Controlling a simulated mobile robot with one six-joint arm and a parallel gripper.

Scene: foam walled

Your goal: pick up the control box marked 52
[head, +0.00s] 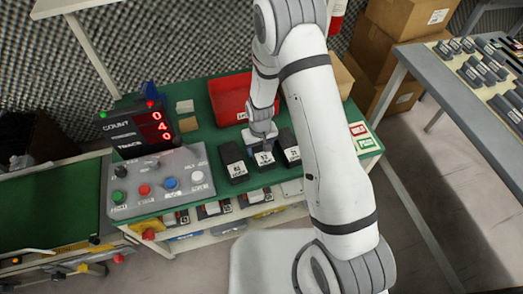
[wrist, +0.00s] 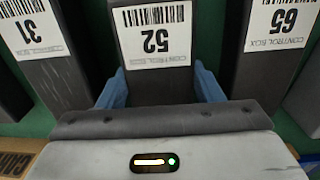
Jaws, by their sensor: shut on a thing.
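The control box marked 52 (wrist: 152,75) is dark with a white barcode label, upside down in the middle of the wrist view. In the head view it is the middle box (head: 264,159) of three on the green bench. My gripper (wrist: 161,86) has a blue finger at each side of this box and is shut on it. In the head view my gripper (head: 262,135) comes down over the box's far part and hides it. I cannot tell whether the box is clear of the bench.
Control box 31 (wrist: 50,75) and control box 65 (wrist: 270,70) stand close on either side. A red bin (head: 229,98) is behind. A button panel (head: 160,182) and a red-digit counter (head: 140,130) are to the left. More boxes lie on a table (head: 440,82) at right.

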